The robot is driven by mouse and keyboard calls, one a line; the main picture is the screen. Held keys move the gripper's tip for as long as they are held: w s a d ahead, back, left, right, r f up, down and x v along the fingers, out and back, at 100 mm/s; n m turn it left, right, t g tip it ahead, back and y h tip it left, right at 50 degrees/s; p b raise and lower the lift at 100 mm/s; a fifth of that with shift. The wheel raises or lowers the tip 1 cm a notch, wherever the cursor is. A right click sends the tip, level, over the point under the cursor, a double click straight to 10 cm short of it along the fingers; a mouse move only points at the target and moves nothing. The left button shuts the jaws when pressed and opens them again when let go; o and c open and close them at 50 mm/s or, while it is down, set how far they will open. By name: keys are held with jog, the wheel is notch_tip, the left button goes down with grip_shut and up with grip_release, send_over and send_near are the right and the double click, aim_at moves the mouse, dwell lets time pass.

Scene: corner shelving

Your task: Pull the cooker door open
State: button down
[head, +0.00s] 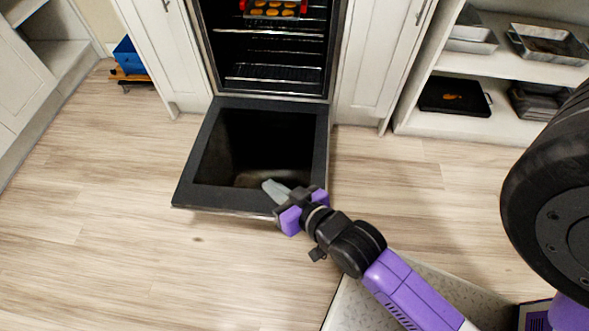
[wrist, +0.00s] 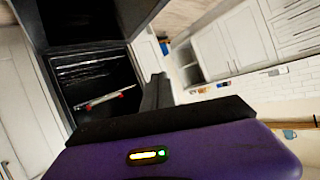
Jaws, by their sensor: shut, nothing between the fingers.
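The cooker door (head: 318,150) is hinged down and lies open in front of the oven (head: 270,85), with its dark inner glass facing up. My gripper (head: 272,187) is over the front right part of the open door, its fingers pointing left across the dark glass. The fingers are shut with nothing between them. Whether they touch the door cannot be told. In the wrist view the oven cavity (wrist: 95,75) shows with its racks, and a dark finger of my gripper (wrist: 155,95) stands up before it.
White cabinets (head: 375,60) flank the oven. Shelves at right (head: 510,65) hold metal pans and dark trays. A blue box (head: 128,55) sits at left. The wooden floor at left is clear.

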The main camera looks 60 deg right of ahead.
jog(key=w+d+m+g+y+p, duration=0.1)
jog(key=w+d+m+g+p, duration=0.15)
jog(key=d+g+p, duration=0.35)
jog(key=w+d+m+g+p, duration=0.1)
jog(key=d+m+g+p, duration=0.2)
jog(key=d, duration=0.6)
jog(key=s+m+g+y, duration=0.2)
jog(key=s+g, duration=0.1)
jog(key=s, duration=0.1)
notch_tip(320, 180, down, 14)
jog(key=b, duration=0.4)
jog(key=shift+a+r, duration=0.2)
jog(key=shift+a, duration=0.05)
jog(key=shift+s, duration=0.1)
jog(key=shift+h, duration=0.4)
jog(key=a+f+b, duration=0.1)
jog(key=f+b, duration=0.1)
jog(key=f, duration=0.3)
jog(key=s+a+f+b, duration=0.1)
jog(key=a+f+b, duration=0.1)
jog(key=f, duration=0.3)
jog(key=s+a+f+b, duration=0.1)
jog(key=a+f+b, duration=0.1)
jog(key=f, duration=0.4)
jog(key=shift+a+b, duration=0.1)
jog(key=shift+b, duration=0.4)
